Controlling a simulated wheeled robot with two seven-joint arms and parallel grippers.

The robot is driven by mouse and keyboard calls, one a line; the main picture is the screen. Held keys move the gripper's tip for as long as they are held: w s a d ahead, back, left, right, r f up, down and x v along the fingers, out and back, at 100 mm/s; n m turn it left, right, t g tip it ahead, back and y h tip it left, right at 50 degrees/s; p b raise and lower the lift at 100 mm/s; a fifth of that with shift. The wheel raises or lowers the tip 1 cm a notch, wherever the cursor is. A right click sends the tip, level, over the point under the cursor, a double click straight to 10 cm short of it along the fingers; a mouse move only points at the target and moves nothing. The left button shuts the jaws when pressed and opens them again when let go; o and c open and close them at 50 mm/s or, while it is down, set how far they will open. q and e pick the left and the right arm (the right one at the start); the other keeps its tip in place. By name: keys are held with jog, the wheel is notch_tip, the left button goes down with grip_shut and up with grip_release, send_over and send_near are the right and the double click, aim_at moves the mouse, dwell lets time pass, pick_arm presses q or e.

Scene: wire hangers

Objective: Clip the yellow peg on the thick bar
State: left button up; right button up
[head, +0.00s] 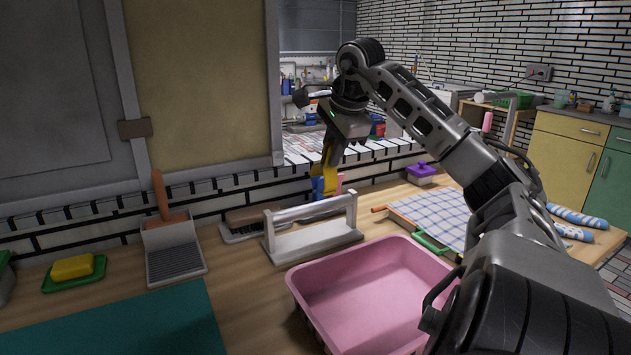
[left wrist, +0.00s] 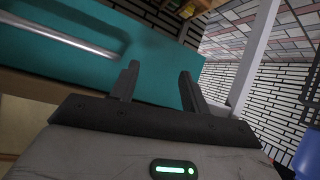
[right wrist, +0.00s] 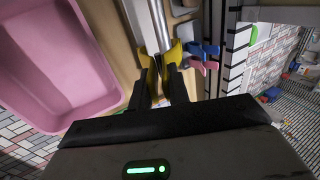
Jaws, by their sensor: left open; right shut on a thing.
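My right gripper (head: 338,143) is shut on the yellow peg (head: 328,165) and holds it above the white rack. In the right wrist view the yellow peg (right wrist: 173,56) sits at the fingertips (right wrist: 159,82), its yellow jaws spread apart. The rack's thick pale bar (head: 310,208) runs level between two end posts. In the right wrist view a bar (right wrist: 159,22) lines up ahead of the peg's jaws; in the head view peg and bar look apart. My left gripper (left wrist: 160,85) is open and empty; it is outside the head view.
A blue peg (right wrist: 211,49) and a pink peg (right wrist: 211,65) are close beside the yellow one. A pink basin (head: 370,290) stands in front of the rack. A brush (head: 250,216), dustpan (head: 174,262), yellow sponge (head: 73,267) and teal mat (head: 140,325) lie left.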

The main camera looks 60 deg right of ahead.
jog(key=shift+s+d+r, duration=0.1)
jog(key=shift+d+r, duration=0.1)
jog(key=shift+r, duration=0.15)
pick_arm(q)
jog(key=r+p, duration=0.1)
jog(key=p, duration=0.2)
jog(key=shift+s+a+r, duration=0.1)
jog(key=shift+a, duration=0.1)
pick_arm(e)
jog(key=x, duration=1.2)
jog(key=shift+w+f, duration=0.2)
dwell(0.7)
jog(key=shift+d, duration=0.1)
jog(key=o, duration=1.8)
